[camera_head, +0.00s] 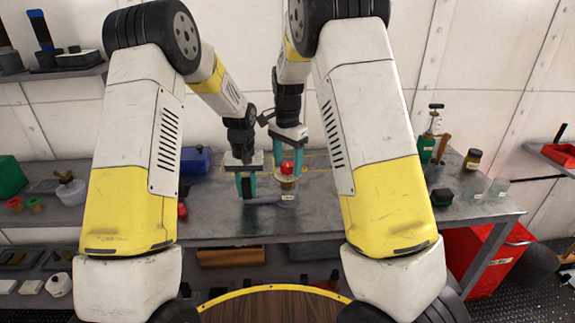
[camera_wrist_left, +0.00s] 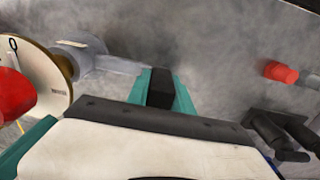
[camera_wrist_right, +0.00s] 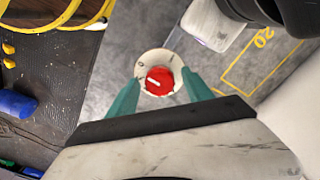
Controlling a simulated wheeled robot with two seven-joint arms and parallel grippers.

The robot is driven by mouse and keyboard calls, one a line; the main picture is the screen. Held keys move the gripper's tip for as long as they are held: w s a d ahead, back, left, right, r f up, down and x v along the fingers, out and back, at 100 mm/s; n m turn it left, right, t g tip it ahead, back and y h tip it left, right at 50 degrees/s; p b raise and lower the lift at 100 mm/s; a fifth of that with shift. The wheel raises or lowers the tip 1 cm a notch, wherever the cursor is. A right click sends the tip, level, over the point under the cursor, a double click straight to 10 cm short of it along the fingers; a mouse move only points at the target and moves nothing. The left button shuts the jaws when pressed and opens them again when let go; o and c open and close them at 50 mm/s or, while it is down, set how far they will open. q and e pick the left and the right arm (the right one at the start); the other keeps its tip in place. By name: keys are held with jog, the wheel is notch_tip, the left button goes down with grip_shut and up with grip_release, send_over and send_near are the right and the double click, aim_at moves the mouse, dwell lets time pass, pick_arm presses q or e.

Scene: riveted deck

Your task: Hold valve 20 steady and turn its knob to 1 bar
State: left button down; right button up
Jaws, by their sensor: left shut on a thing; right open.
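The valve has a red knob (camera_wrist_right: 159,82) with a white pointer mark on a pale round dial (camera_wrist_right: 150,57); the dial's marks are too small to read surely. In the head view its grey pipe (camera_head: 266,200) runs left from below the dial to a black end. My left gripper (camera_head: 246,184) is shut on that black end (camera_wrist_left: 160,88), beside the dial. My right gripper (camera_wrist_right: 160,90) is open above the valve, with its teal fingers on either side of the red knob; whether they touch it I cannot tell.
A yellow outline marked 20 (camera_wrist_right: 258,50) lies on the grey bench. A blue box (camera_head: 195,161) stands behind my left gripper. Bottles, a jar (camera_head: 472,159) and a green pump-like tool (camera_head: 428,147) stand at the right. Another red item (camera_wrist_left: 281,71) lies left of my left gripper.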

jog(key=shift+f, duration=0.3)
grip_shut()
jog(key=shift+n, duration=0.3)
jog(key=n, duration=0.3)
jog(key=shift+n, duration=2)
